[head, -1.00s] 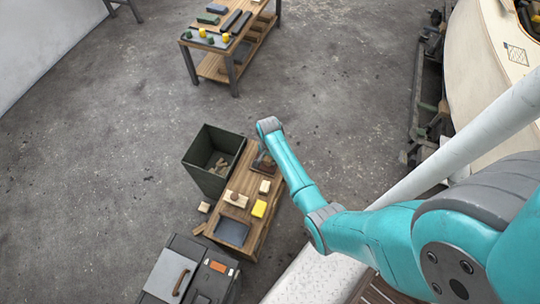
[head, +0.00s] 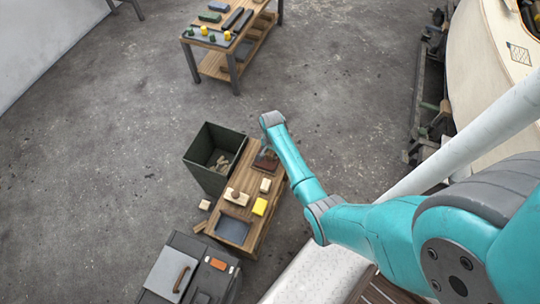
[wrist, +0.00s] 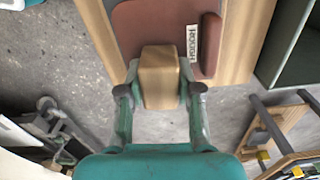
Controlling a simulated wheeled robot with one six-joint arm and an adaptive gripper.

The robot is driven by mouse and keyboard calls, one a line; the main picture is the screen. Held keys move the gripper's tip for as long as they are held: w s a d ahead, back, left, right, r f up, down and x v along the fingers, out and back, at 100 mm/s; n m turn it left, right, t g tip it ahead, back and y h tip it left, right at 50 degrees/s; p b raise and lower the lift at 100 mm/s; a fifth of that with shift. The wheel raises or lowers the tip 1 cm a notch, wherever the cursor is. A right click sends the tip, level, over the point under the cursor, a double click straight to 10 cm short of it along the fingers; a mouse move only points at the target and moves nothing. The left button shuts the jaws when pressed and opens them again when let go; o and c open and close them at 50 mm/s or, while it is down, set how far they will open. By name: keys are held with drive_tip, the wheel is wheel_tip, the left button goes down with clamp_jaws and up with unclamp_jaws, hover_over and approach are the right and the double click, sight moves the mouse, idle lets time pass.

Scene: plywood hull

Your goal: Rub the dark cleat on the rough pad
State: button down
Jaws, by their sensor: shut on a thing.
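My gripper (wrist: 160,95) is shut on a golden-brown wooden block (wrist: 160,77) in the wrist view. I cannot tell if this block is the dark cleat. The rough pad (wrist: 140,28), reddish brown with a white "ROUGH" label, lies on the bench beyond the block. The block's far end overlaps the pad's near part in the picture; whether they touch I cannot tell. A darker reddish-brown bar (wrist: 210,45) lies along the pad's right side. In the head view the pad (head: 267,161) is at the bench's far end, and my arm hides the gripper.
The wooden bench (head: 252,221) also bears a pale block (head: 265,186), a pale knobbed block (head: 236,197), a yellow block (head: 260,206) and a dark grey pad (head: 232,230). A green bin (head: 209,180) stands left of it. A second table (head: 218,67) is farther off.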

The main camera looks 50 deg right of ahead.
drive_tip(key=shift+r, duration=3.45)
